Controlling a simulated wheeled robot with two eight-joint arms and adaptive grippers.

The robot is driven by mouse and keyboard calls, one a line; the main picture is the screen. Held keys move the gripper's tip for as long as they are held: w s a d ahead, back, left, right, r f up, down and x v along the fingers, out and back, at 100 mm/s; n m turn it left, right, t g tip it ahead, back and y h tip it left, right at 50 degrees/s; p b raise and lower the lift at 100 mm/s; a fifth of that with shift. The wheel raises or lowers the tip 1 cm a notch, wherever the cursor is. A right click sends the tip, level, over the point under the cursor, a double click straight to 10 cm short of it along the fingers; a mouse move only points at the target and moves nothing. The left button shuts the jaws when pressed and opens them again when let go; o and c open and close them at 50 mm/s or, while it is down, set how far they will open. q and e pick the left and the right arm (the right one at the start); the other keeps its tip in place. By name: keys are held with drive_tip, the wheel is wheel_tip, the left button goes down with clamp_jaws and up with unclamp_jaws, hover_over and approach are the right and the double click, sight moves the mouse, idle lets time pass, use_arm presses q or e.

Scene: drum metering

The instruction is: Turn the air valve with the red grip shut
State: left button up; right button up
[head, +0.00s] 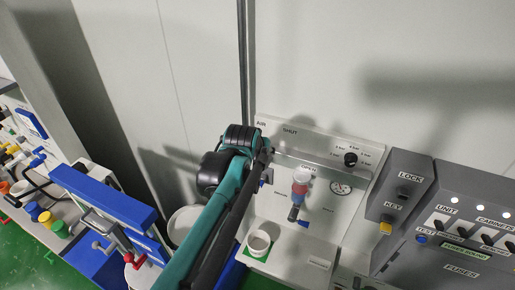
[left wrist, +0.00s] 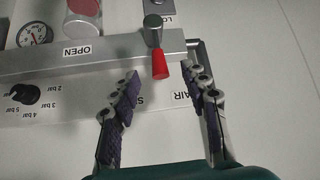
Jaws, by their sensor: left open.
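The air valve shows in the left wrist view as a grey metal stem (left wrist: 153,30) with a red grip (left wrist: 160,65). The grip points down in that picture, across a grey rail between an OPEN label (left wrist: 77,50) and an AIR label (left wrist: 182,97). A SHUT label is mostly hidden behind a finger. My left gripper (left wrist: 164,77) is open, with its fingertips on either side of the grip's end and a visible gap to each. In the head view my left gripper (head: 264,160) is at the panel's left side; I cannot make out the red grip there. My right gripper is not in view.
The panel carries a black pressure knob (head: 351,159), a gauge (head: 340,187) and a red-and-clear cylinder (head: 300,185). A white cup (head: 259,243) stands below. A grey control box (head: 460,215) is at right, a blue-topped fixture (head: 103,195) at left.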

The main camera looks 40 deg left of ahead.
use_arm(q)
drive_tip(key=v, duration=0.5)
drive_tip(key=shift+s, duration=0.1)
idle(0.3)
drive_tip(key=s+d+f+m+h+b, duration=0.1)
drive_tip(key=s+d+f+b, duration=0.2)
drive_tip(key=d+f+b, duration=0.3)
drive_tip(key=s+d+f+m+h+b, duration=0.1)
drive_tip(key=d+f+b, duration=0.5)
drive_tip(key=f+b, duration=0.8)
drive_tip(key=s+d+f+m+g+h+b, duration=0.1)
drive_tip(key=s+d+f+m+b, duration=0.2)
drive_tip(key=f+b, duration=0.8)
drive_tip(key=s+d+f, duration=0.2)
drive_tip(key=d+f, duration=0.2)
drive_tip(key=f, duration=0.8)
drive_tip(key=shift+s+f+h, duration=0.2)
drive_tip(key=shift+f+h, duration=0.1)
drive_tip(key=shift+f, duration=0.05)
